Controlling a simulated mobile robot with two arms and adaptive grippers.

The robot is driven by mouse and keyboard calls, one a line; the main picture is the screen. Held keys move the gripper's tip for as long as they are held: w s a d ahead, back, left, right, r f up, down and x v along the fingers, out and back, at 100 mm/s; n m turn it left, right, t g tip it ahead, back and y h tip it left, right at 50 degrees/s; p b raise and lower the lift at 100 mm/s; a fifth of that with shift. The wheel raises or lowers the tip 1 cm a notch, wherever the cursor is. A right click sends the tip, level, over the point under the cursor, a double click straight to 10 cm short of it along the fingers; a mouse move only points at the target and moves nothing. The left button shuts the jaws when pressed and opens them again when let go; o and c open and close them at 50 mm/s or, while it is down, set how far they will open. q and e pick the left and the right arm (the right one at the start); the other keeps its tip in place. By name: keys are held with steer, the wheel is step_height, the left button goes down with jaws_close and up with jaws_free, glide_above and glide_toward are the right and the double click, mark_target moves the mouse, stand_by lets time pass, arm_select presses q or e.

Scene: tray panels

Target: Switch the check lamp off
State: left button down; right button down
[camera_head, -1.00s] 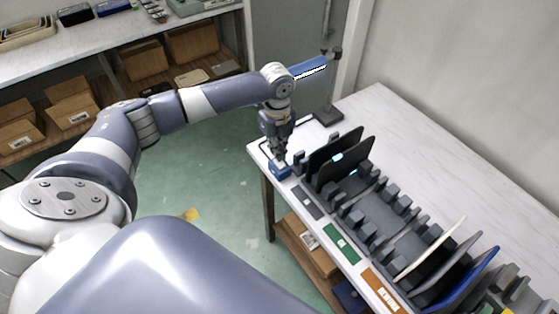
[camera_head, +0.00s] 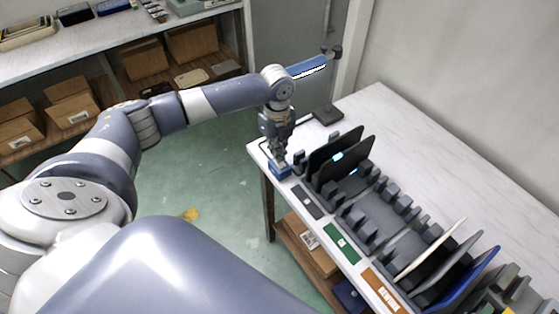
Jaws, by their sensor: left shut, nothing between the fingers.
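The check lamp (camera_head: 307,67) is a blue bar on a stand at the far end of the table. A bright white strip runs along its lower edge, and it looks lit. A small blue box (camera_head: 281,170), which looks like the lamp's switch, sits at the table's near left corner. My left gripper (camera_head: 277,157) points down right above this box, shut and empty. Its fingertips hide part of the box's top, and I cannot tell whether they touch it. My right gripper is not in view.
A dark slotted rack (camera_head: 375,214) runs along the table's near side. Black panels (camera_head: 335,148) stand in its far end, and white, grey and blue panels (camera_head: 468,277) at its near end. The white table top (camera_head: 440,155) behind it is clear.

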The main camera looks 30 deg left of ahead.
arm_select(q)
steer(key=shift+s+f, duration=0.1)
steer(key=shift+f, duration=0.65)
stand_by(0.3)
steer(key=shift+r+p, duration=0.7)
steer(key=shift+r, duration=0.05)
step_height(320, 180, up, 6)
steer(key=p, duration=0.6)
steer(key=shift+f, duration=0.2)
steer(key=shift+f, duration=0.1)
